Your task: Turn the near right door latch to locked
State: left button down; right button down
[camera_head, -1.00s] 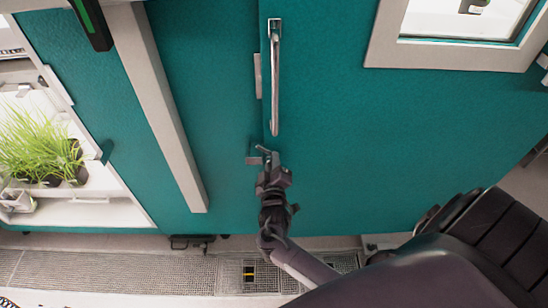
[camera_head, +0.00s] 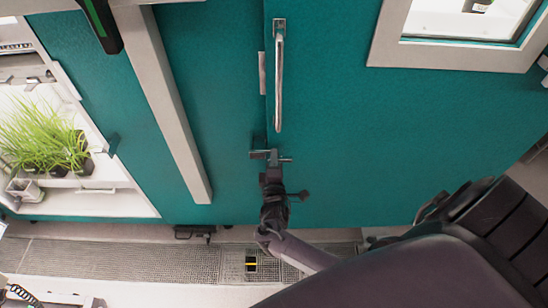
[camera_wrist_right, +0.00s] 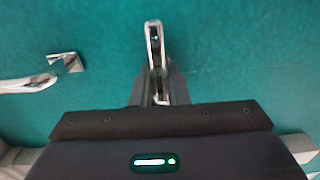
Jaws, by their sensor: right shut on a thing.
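The door latch (camera_head: 286,159) is a small grey metal piece low on the teal door, just below the long silver door handle (camera_head: 278,85). It shows as a bar lying about crosswise in the head view. My right gripper (camera_head: 271,168) comes from below and is shut on the latch lever. In the right wrist view the silver lever (camera_wrist_right: 154,45) stands upright and runs down between the fingers (camera_wrist_right: 158,88). The finger tips partly hide its lower end. My left gripper is not in view.
The teal door (camera_head: 400,140) has a framed window (camera_head: 460,50) at upper right. A pale diagonal post (camera_head: 160,100) stands left of the latch. Farther left is an open lit chamber with green grass in pots (camera_head: 45,140). A floor grating (camera_head: 130,262) runs along the bottom.

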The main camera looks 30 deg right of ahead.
dwell(0.5)
jog(key=c, duration=1.4)
grip_release()
jog(key=shift+s+a, duration=0.1)
jog(key=v, duration=0.7)
jog(key=shift+s+b, duration=0.3)
jog(key=shift+b, duration=0.05)
jog(key=shift+a, duration=0.1)
